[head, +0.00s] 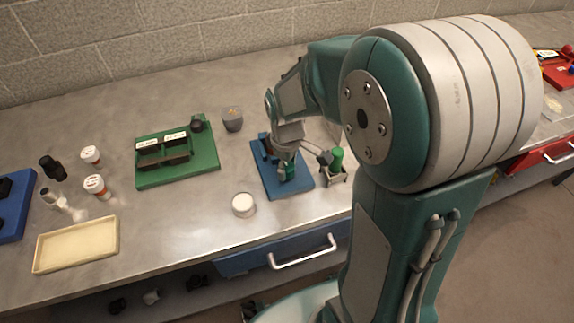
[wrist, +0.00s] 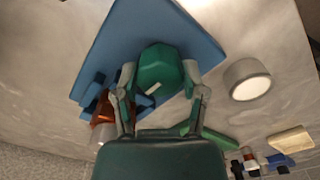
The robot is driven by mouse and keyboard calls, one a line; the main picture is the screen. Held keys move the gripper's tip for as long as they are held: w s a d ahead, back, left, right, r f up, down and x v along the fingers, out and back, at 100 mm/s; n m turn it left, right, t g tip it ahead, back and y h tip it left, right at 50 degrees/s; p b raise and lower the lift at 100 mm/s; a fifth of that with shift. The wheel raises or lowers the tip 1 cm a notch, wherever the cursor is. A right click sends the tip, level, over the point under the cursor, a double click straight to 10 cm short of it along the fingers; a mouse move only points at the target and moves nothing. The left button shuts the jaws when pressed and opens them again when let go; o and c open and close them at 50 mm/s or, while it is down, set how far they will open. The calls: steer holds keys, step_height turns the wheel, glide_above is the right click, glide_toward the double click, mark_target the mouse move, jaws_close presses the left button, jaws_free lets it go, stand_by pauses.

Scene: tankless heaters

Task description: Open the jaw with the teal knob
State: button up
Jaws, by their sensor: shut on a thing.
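The teal knob (wrist: 160,68) is faceted and sits over the blue base plate (wrist: 120,40) of a fixture on the bench. My gripper (wrist: 160,76) has a finger on each side of the knob, closed on it. Blue jaw blocks (wrist: 95,90) show beside the left finger; the gap between them is hard to make out. In the head view the blue plate (head: 299,187) lies near the bench's front edge, with my gripper (head: 287,168) pointing down over it. My wrist hides much of the fixture there.
A green fixture (head: 205,160) stands left of the blue plate, and a grey cup (head: 232,118) behind. A white round tub (head: 243,205) is at front left. A green bottle in a small holder (head: 337,160) is close on the right. A cream tray (head: 75,245) lies farther left.

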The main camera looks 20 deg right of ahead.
steer(key=shift+w, duration=0.15)
steer(key=o, duration=1.1)
steer(key=shift+o, duration=0.2)
steer(key=shift+r, duration=0.1)
step_height(320, 180, up, 12)
steer(key=shift+a, duration=0.1)
steer(key=s+r+m+t, duration=0.4)
steer(key=s+m, duration=0.4)
steer(key=s, duration=0.6)
steer(key=shift+s+t, duration=0.2)
steer(key=shift+t, duration=0.6)
